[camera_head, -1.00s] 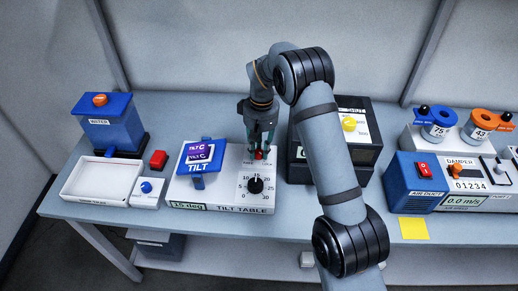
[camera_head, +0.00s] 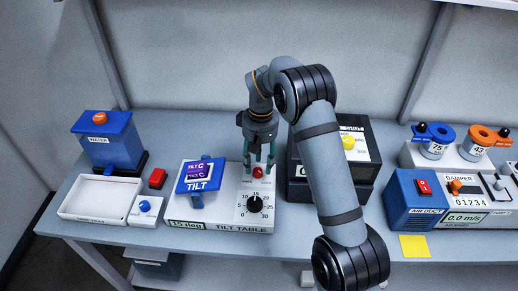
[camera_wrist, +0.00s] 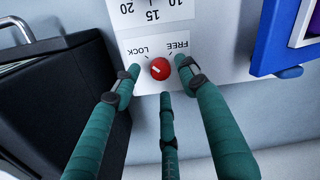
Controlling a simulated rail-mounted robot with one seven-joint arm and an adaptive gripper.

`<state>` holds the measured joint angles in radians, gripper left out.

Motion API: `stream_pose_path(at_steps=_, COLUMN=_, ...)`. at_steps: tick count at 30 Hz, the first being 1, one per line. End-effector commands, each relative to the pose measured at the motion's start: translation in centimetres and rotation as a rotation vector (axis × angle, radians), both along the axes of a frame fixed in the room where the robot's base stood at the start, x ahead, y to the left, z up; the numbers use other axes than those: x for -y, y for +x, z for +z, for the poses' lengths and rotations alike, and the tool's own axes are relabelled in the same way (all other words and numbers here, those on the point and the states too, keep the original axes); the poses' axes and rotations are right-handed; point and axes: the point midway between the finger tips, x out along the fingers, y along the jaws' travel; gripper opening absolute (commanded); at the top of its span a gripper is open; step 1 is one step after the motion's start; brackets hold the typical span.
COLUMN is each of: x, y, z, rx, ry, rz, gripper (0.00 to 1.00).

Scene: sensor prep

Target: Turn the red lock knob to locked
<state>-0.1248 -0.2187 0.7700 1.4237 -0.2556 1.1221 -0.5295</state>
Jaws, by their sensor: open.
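The red lock knob (camera_head: 258,172) sits on the back right of the white tilt table (camera_head: 228,212). In the wrist view the knob (camera_wrist: 159,69) shows a short white mark pointing roughly toward the upper left, on the LOCK side. The LOCK label (camera_wrist: 140,51) is left of the knob and the FREE label (camera_wrist: 179,50) is right of it. My gripper (camera_head: 260,165) has three teal fingers and is open. In the wrist view its fingertips (camera_wrist: 160,78) are spread around the knob, with visible gaps; I cannot tell their exact height above the panel.
A black dial (camera_head: 255,204) is in front of the knob. A blue tilt plate (camera_head: 200,179) stands left.

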Motion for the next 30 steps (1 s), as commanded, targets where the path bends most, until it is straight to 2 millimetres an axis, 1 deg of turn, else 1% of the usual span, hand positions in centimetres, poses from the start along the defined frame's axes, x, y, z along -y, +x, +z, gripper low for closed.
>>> stream_pose_path(at_steps=1, x=0.0, y=0.2, z=1.2, rx=0.007, ry=0.003, rz=0.000, gripper=0.43)
stream_pose_path(at_steps=6, x=0.1, y=0.3, z=4.9, rx=0.007, ry=0.002, rz=0.002, gripper=0.43)
stream_pose_path(at_steps=9, x=0.2, y=0.2, z=6.7, rx=0.004, ry=0.001, rz=0.001, gripper=0.43)
stream_pose_path(at_steps=12, x=0.2, y=0.3, z=8.1, rx=0.003, ry=0.001, rz=0.002, gripper=0.43)
stream_pose_path(at_steps=15, x=0.3, y=0.2, z=8.9, rx=0.001, ry=0.001, rz=0.001, gripper=0.43)
stream_pose_path(at_steps=18, x=0.3, y=0.2, z=9.3, rx=0.001, ry=0.001, rz=0.001, gripper=0.43)
stream_pose_path(at_steps=30, x=0.3, y=0.2, z=9.4, rx=0.000, ry=0.000, rz=0.001, gripper=0.43)
